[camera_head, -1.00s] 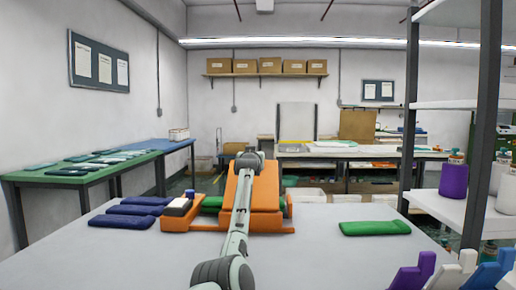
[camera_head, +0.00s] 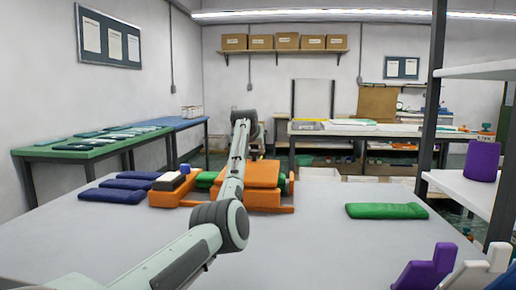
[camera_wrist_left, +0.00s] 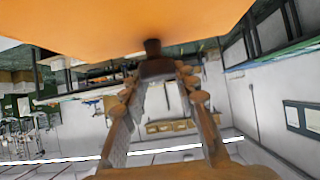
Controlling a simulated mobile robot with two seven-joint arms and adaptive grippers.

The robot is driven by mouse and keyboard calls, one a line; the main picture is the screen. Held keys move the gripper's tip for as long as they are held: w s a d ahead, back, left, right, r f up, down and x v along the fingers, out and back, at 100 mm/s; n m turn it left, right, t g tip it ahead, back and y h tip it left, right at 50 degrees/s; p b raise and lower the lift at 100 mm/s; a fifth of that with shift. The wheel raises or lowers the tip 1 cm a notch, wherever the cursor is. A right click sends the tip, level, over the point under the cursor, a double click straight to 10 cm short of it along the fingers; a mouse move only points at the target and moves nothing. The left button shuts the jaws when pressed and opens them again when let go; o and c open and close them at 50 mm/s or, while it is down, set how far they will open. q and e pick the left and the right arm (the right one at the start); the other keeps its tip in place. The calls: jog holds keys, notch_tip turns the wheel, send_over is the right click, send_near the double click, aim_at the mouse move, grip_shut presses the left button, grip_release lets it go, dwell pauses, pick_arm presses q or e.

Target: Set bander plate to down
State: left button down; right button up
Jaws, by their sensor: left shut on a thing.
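The orange bander (camera_head: 270,208) stands on the grey table, partly behind my left arm. Its orange plate (camera_head: 263,174) lies low over the base, close to flat; I cannot tell if it touches. A green knitted piece (camera_head: 206,179) shows at its left side. In the left wrist view the plate (camera_wrist_left: 120,25) fills the top, with a dark knob (camera_wrist_left: 152,46) on it. My left gripper (camera_wrist_left: 158,68) is shut on this knob. In the head view my left wrist hides the fingers behind the plate. My right gripper is not in view.
Navy folded pieces (camera_head: 128,184) lie left of the bander. A folded green piece (camera_head: 386,211) lies to the right. Purple and white holders (camera_head: 425,270) and a rack post (camera_head: 432,110) stand at the right. The table's middle front is clear apart from my arm.

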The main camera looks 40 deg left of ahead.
pick_arm(q)
jog(key=shift+r, duration=0.15)
jog(key=c, duration=1.3)
grip_release()
jog(key=shift+o, duration=0.9)
jog(key=shift+s, duration=0.1)
jog(key=v, duration=1.1)
jog(key=shift+s+d, duration=0.15)
jog(key=shift+s, duration=0.2)
